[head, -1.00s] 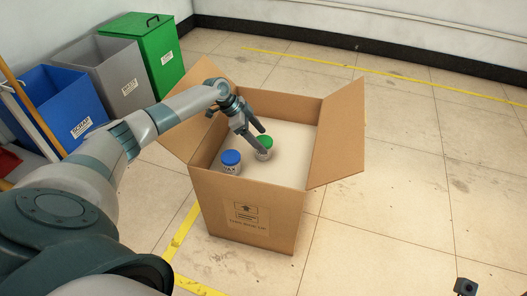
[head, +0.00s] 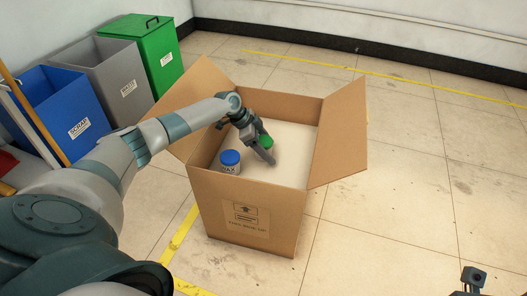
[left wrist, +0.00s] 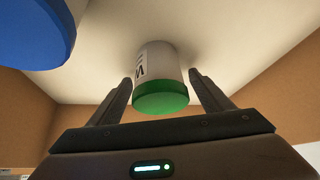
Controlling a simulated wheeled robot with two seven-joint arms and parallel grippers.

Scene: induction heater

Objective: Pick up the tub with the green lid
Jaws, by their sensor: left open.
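The tub with the green lid (head: 266,141) stands inside the open cardboard box (head: 223,200). In the head view my left gripper (head: 266,152) reaches down into the box and hides much of the tub. In the left wrist view the tub's green lid (left wrist: 161,97) and white body show between the two open fingers of the left gripper (left wrist: 160,93), with a gap on each side. A tub with a blue lid (head: 230,158) stands to the left in the same box; its lid also shows in the left wrist view (left wrist: 35,30).
The box has raised flaps (head: 338,132) at its sides. Blue (head: 70,108), grey (head: 118,82) and green (head: 152,52) bins stand along the wall at the left. The floor right of the box is clear.

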